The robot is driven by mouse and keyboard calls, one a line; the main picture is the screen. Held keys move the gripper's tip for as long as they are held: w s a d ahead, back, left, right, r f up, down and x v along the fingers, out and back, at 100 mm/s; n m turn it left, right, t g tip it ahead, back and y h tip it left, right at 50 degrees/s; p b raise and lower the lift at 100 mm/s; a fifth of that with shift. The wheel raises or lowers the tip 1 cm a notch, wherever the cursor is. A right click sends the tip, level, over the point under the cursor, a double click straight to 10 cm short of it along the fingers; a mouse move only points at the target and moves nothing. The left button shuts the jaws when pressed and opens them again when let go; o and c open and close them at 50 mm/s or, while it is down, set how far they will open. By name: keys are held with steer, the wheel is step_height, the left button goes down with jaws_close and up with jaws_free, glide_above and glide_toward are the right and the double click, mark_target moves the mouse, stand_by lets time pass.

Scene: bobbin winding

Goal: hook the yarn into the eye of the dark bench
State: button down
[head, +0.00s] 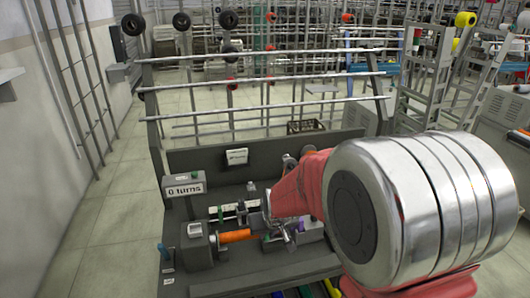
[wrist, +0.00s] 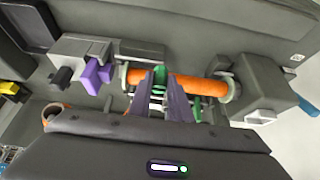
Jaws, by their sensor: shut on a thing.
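My gripper (wrist: 161,82) is over the dark bench (wrist: 230,35), its two dark fingers close together. A small green piece (wrist: 159,77) shows between the fingertips, in front of the orange bobbin; it seems to be the yarn, but no clear strand shows. The orange bobbin (wrist: 190,85) lies level between the grey holder with purple parts (wrist: 98,72) and the grey drive block (wrist: 265,85). The bobbin (head: 236,236) also shows in the head view, left of my gripper (head: 281,236). I cannot pick out the eye of the bench.
A rack of horizontal rails (head: 262,108) rises behind the bench. A white-and-green bar (head: 234,210) runs behind the bobbin. An orange-rimmed ring (wrist: 52,115) lies at the wrist view's left.

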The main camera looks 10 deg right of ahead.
steer(key=shift+w+d, duration=0.15)
steer(key=shift+w, duration=0.05)
steer(key=shift+d, duration=0.2)
